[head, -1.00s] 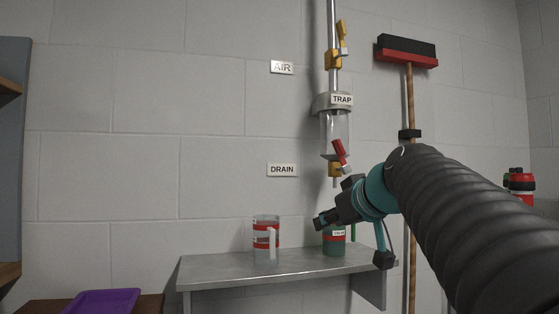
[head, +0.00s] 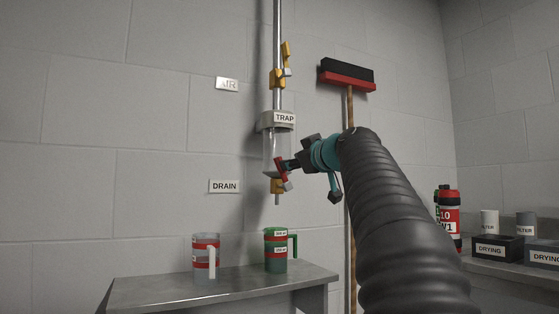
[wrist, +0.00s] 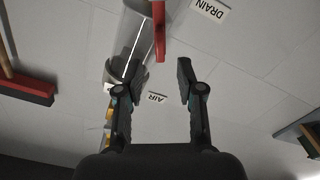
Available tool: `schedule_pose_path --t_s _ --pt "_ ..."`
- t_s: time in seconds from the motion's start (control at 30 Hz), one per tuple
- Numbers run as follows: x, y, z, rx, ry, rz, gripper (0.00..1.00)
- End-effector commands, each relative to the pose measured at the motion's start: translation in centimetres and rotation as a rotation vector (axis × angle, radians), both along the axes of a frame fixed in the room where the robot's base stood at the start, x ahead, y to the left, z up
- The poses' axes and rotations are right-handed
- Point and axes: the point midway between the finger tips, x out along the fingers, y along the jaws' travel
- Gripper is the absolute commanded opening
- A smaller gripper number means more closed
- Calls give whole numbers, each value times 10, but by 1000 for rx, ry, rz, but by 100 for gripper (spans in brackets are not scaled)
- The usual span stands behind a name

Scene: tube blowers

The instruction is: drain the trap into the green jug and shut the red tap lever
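The trap, a clear bowl (head: 275,148) under a grey head labelled TRAP, hangs on a vertical pipe. The lever also shows in the wrist view (wrist: 159,32), pointing between my fingers. My gripper (head: 290,164) is at the lever from the right. In the wrist view my gripper (wrist: 154,80) is open, its fingers apart with the lever's end just ahead of them. The green jug (head: 276,254) stands upright on the bench below the valve, handle to the right. The liquid level is unclear.
A clear jug with red bands (head: 205,262) stands left of the green jug on the grey bench (head: 220,288). A yellow upper valve (head: 280,72) sits higher on the pipe. A broom (head: 347,76) hangs right. Bottles and DRYING boxes (head: 490,250) stand far right.

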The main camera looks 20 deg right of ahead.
Motion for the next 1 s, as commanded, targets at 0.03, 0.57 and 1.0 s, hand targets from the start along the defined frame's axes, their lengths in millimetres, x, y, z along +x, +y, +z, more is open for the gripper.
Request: schedule_pose_path --t_s 0.03,0.57,1.0 --pt "11 1 3 2 0 3 38" --pt "71 3 1 0 0 0 38" --pt "72 3 0 1 0 0 0"
